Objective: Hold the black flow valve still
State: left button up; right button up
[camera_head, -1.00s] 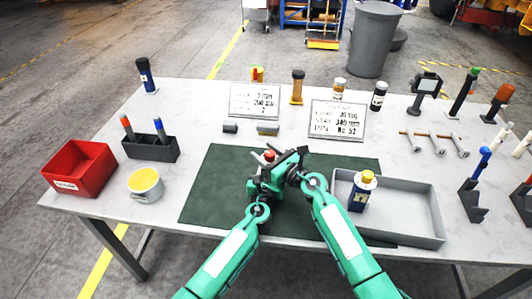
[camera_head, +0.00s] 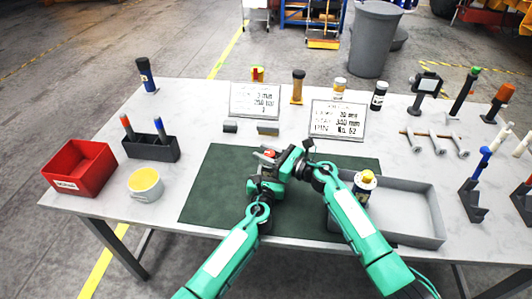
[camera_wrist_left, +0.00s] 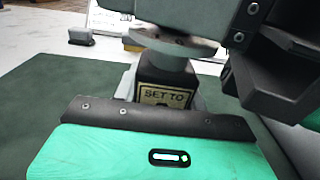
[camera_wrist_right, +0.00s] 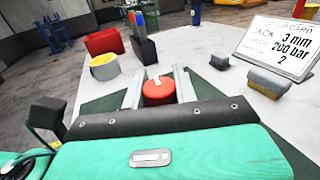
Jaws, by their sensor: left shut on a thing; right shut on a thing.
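The black flow valve stands over the dark green mat (camera_head: 215,195), mostly hidden by my grippers in the head view, where its red knob (camera_head: 269,154) shows. In the left wrist view its dark body (camera_wrist_left: 160,72) carries a "SET TO" label, partly covered, under a round grey collar. My left gripper (camera_head: 265,178) is shut on the body, with a finger at each side. My right gripper (camera_head: 277,160) is shut on the red knob, which sits between its two grey fingers in the right wrist view (camera_wrist_right: 158,90).
A grey tray (camera_head: 425,210) with a blue, yellow-topped bottle (camera_head: 364,182) lies right of the mat, partly behind my right arm. Two signs (camera_head: 255,100) (camera_head: 337,120) stand behind.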

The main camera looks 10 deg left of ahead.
pick_arm(q)
jog(key=shift+f, duration=0.15)
pick_arm(e)
jog(key=shift+s+a+n+g+y, duration=0.15)
jog(key=shift+n+g+y, duration=0.25)
jog(key=shift+n+g, duration=0.5)
jog(key=o, duration=1)
jog(key=shift+r, duration=0.1)
notch_tip(320, 180, up, 10)
jog(key=shift+f, duration=0.1)
pick_arm(q)
jog(key=o, duration=1.5)
jog(key=shift+c, duration=0.2)
